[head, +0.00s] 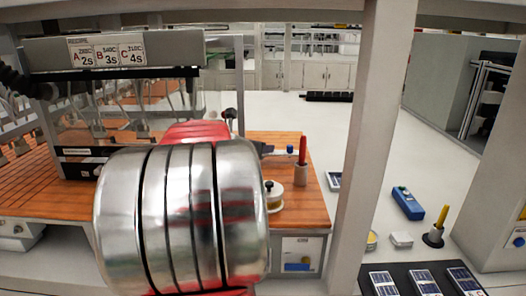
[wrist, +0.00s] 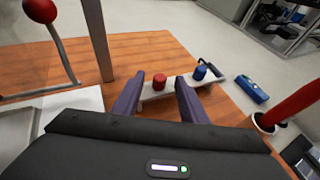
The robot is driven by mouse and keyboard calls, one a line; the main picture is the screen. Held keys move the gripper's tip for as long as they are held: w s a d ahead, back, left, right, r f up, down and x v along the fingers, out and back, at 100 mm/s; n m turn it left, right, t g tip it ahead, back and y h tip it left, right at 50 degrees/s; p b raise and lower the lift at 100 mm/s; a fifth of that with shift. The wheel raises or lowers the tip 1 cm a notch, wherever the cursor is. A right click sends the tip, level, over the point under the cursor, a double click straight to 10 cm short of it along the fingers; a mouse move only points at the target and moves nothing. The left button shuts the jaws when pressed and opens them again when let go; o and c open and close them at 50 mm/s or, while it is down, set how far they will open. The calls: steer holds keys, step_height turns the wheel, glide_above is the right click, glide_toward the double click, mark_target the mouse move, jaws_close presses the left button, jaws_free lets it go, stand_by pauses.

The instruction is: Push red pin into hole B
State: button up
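A red pin with a rounded top (wrist: 159,82) stands on a pale bar (wrist: 155,94) in the wrist view. A blue pin (wrist: 200,73) stands to its right on the bar and also shows in the head view (head: 290,148). My gripper (wrist: 159,76) is open. Its two dark purple fingers reach toward the bar with the red pin seen between their tips, and a gap shows on each side. I cannot tell the exact height of the fingertips above the bar. In the head view my arm hides most of the gripper and the red pin. No hole marked B is readable.
A round whitish container (head: 274,199) is nearby. A gantry with an A, B, C sign (head: 107,52) stands left, and a grey post (head: 366,130) right. A red ball lever (wrist: 41,10) is at upper left.

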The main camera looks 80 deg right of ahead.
steer(key=shift+c, duration=0.3)
jaws_close()
stand_by(0.5)
